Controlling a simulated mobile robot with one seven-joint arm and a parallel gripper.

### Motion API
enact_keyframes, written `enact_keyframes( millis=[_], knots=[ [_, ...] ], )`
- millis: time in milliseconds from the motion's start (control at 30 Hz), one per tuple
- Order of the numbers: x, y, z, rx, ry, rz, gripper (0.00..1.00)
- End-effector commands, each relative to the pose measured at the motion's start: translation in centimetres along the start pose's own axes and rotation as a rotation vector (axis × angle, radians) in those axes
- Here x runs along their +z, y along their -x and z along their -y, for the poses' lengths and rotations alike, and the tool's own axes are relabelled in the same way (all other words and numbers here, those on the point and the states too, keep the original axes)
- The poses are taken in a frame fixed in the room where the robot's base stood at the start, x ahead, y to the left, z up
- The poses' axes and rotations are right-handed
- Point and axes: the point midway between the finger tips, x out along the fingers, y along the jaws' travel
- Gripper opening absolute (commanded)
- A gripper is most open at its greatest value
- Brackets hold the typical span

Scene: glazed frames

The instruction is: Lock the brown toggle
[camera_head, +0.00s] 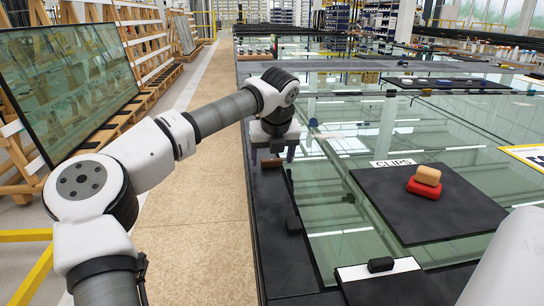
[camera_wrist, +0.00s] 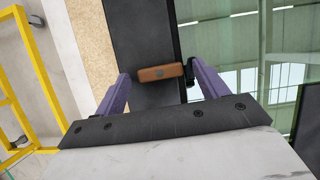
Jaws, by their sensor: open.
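The brown toggle (camera_wrist: 160,73) shows in the wrist view as a short wood-brown bar on the dark frame edge. It lies roughly crosswise, with its right end near the glass. My gripper (camera_wrist: 159,76) is open, with one purple finger on each side of the toggle. I cannot tell whether either finger touches it. In the head view my gripper (camera_head: 273,155) is over the dark frame edge, and the brown toggle (camera_head: 288,181) is partly visible just in front of it.
A dark mat (camera_head: 390,200) bears a tan block on a red block, beside a CLIPS label (camera_head: 399,162). The tan walkway (camera_head: 195,215) at left is clear. Yellow rails (camera_wrist: 30,75) stand left in the wrist view.

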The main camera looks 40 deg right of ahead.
Motion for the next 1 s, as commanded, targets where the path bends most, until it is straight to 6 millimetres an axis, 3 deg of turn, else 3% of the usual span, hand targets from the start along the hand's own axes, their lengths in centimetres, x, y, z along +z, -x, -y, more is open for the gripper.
enact_keyframes(
  millis=[167,600,800,1000],
  knots=[
    [0.1,2.4,0.0,0.000,0.000,0.005,0.73],
    [0.1,11.7,0.0,-0.001,0.001,0.002,0.73],
    [0.0,13.4,0.0,0.000,0.000,0.000,0.73],
    [0.0,13.6,0.0,0.000,0.000,0.001,0.73]
  ],
)
